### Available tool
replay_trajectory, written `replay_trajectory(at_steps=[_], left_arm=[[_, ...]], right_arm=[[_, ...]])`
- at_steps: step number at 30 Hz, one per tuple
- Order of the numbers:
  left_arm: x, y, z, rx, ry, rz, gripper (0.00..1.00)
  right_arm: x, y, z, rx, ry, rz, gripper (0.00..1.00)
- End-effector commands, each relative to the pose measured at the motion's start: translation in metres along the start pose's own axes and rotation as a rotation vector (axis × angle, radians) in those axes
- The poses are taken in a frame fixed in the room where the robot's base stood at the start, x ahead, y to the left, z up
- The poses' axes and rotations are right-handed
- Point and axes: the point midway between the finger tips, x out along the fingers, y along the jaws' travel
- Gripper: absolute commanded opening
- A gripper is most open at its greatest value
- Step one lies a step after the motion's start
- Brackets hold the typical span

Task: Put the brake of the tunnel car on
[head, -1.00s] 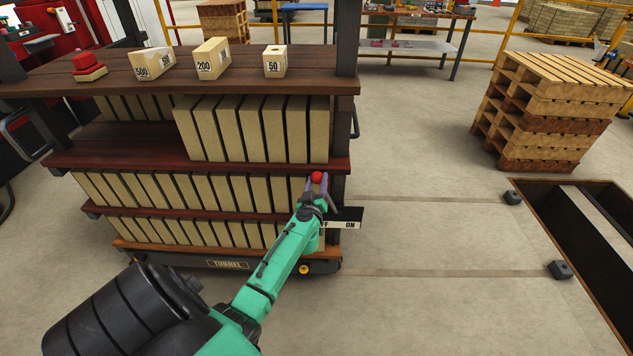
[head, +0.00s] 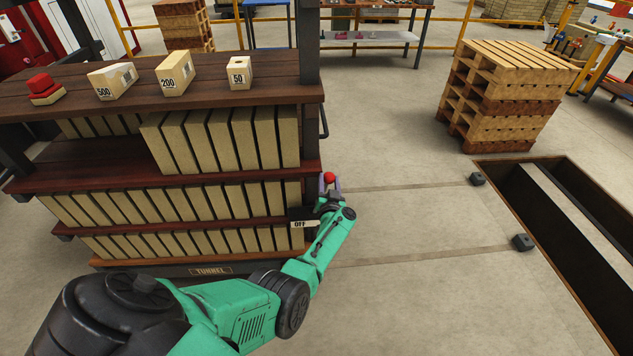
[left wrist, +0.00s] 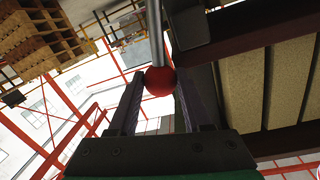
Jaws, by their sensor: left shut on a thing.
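The tunnel car (head: 280,95) stands at the left of the head view, a shelved rack with a TUNNEL plate (head: 212,271) low on its front. Its brake lever has a red ball knob (head: 329,177), now right of the car's corner post. My left gripper (head: 330,186) is shut on this knob. In the left wrist view the knob (left wrist: 159,81) sits between the two fingers, with the grey lever rod (left wrist: 155,30) running up from it. The OFF mark (head: 299,224) shows left of the gripper; the ON mark is hidden behind my arm. My right gripper is out of view.
Tan bricks (head: 230,140) fill the car's shelves, and numbered blocks (head: 175,75) stand on top. Floor rails lead right to two dark stops (head: 522,242) beside a pit (head: 570,230). A pallet stack (head: 505,95) stands behind. The floor right of the car is clear.

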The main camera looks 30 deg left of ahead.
Motion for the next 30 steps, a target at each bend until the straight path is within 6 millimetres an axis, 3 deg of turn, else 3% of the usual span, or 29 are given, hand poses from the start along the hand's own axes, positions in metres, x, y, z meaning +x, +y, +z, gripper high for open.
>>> replay_trajectory(at_steps=[7, 23, 24, 25, 26, 30], left_arm=[[0.002, 0.02, 0.003, 0.098, -0.011, -0.002, 0.0], [0.002, 0.025, 0.004, 0.133, -0.015, -0.001, 0.0], [0.002, 0.025, 0.004, 0.133, -0.015, -0.001, 0.57], [0.002, 0.025, 0.004, 0.133, -0.015, -0.002, 0.68], [0.002, 0.025, 0.004, 0.132, -0.015, -0.002, 0.79], [0.002, 0.025, 0.003, 0.131, -0.014, -0.004, 0.79]], right_arm=[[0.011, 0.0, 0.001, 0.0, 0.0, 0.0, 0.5], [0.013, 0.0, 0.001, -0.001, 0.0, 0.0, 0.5], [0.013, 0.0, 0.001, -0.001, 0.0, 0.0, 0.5], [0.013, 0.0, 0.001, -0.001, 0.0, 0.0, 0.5], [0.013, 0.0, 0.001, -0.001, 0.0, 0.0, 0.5], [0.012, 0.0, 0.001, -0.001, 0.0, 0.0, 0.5]])
